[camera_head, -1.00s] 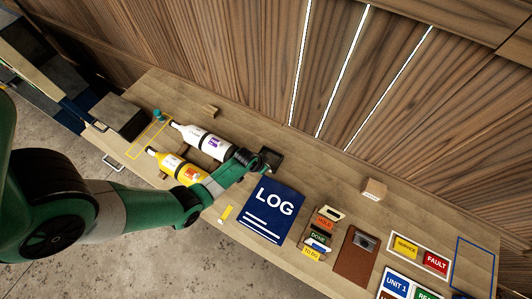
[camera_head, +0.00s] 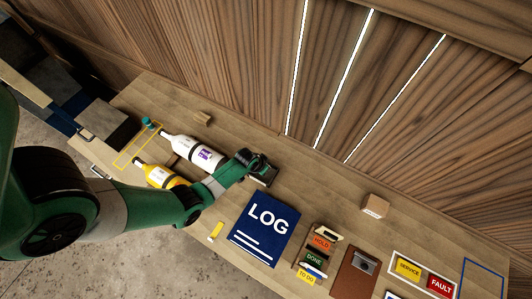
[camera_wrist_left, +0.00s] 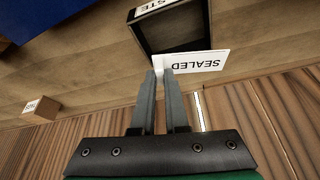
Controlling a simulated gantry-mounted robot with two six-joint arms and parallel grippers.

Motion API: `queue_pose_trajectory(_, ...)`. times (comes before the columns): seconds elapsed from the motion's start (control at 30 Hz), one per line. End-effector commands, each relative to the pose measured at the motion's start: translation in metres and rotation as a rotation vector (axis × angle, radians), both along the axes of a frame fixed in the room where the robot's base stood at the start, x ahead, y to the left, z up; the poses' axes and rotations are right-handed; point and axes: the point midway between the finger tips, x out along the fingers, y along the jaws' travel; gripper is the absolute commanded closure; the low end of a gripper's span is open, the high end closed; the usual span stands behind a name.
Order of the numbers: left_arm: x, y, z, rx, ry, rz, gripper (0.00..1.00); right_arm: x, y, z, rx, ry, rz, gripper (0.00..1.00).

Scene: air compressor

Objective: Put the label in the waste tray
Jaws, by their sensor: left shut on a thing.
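My left gripper (camera_wrist_left: 160,75) is shut on a white label (camera_wrist_left: 195,63) reading "SEALED", which sticks out to the right of the fingertips in the left wrist view. The label is at the near edge of a dark waste tray (camera_wrist_left: 175,30), whose visible tag ends in "STE". I cannot tell whether the label touches the tray. In the head view the left gripper (camera_head: 256,165) is over the bench beside the dark tray (camera_head: 268,177), and the label is hidden there. My right gripper is not in view.
Two bottles, white (camera_head: 198,153) and yellow (camera_head: 160,176), lie left of the gripper. A blue LOG book (camera_head: 264,228) is in front. A tag holder (camera_head: 315,252), clipboard (camera_head: 355,272) and small wooden block (camera_head: 375,206) lie to the right. The wooden wall rises behind.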

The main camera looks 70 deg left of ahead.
Motion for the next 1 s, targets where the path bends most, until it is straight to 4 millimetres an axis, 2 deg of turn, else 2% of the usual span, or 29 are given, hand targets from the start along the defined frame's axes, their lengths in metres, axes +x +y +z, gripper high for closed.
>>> queue_pose_trajectory(0.03, 0.0, 0.0, -0.009, 0.0, 0.0, 0.0, 1.0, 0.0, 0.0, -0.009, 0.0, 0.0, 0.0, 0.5)
queue_pose_trajectory(0.7, 0.0, 0.0, -0.072, 0.0, 0.001, 0.0, 1.0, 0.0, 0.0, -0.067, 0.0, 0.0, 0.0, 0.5)
queue_pose_trajectory(1.0, 0.0, 0.0, -0.089, 0.0, 0.001, 0.0, 1.0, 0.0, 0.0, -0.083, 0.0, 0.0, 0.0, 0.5)
